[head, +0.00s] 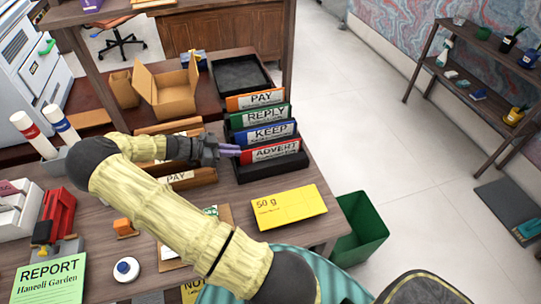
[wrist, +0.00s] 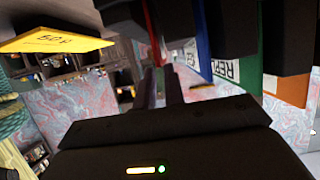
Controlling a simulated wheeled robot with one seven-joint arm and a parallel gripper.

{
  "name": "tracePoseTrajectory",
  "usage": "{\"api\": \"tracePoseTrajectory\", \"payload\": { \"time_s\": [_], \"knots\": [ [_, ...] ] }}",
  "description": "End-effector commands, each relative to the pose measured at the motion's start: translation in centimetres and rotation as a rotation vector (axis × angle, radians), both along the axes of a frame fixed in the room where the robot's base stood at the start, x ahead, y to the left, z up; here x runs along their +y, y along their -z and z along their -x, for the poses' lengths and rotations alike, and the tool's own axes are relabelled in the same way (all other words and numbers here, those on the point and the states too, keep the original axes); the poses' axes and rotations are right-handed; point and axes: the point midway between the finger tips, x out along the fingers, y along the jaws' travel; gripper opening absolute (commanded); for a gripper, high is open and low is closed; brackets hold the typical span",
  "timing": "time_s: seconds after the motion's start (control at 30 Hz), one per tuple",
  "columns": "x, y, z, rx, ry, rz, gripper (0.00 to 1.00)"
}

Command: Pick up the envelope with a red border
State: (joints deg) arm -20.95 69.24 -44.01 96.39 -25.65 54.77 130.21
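I cannot make out an envelope with a red border in either view. A black sorting rack (head: 240,174) on the desk holds upright dividers, and the red one is marked ADVERT (head: 275,152). My gripper (head: 238,151) is at the left end of the rack, level with the red and blue dividers. In the wrist view its two fingers (wrist: 164,88) stand a little apart, with a narrow gap and nothing clearly between them. The red divider's edge (wrist: 154,35) is just beyond the fingertips. The blue divider (wrist: 202,40) is to their right.
A yellow 50 g parcel (head: 289,207) lies in front of the rack. An open cardboard box (head: 168,95) and black tray (head: 240,75) are behind. A green bin (head: 362,228) stands on the floor.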

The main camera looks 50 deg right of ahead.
Motion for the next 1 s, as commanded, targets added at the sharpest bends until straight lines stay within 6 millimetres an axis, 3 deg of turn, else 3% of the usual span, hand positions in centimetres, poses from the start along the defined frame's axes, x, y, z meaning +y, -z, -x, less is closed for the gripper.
{"api": "tracePoseTrajectory", "payload": {
  "time_s": [0.4,0.97,1.0],
  "knots": [
    [-3.9,1.6,2.2,0.003,0.001,0.0,0.11],
    [-4.1,1.9,2.3,0.0,-0.001,0.0,0.11],
    [-4.1,1.9,2.3,0.0,-0.001,0.0,0.07]
  ]
}}
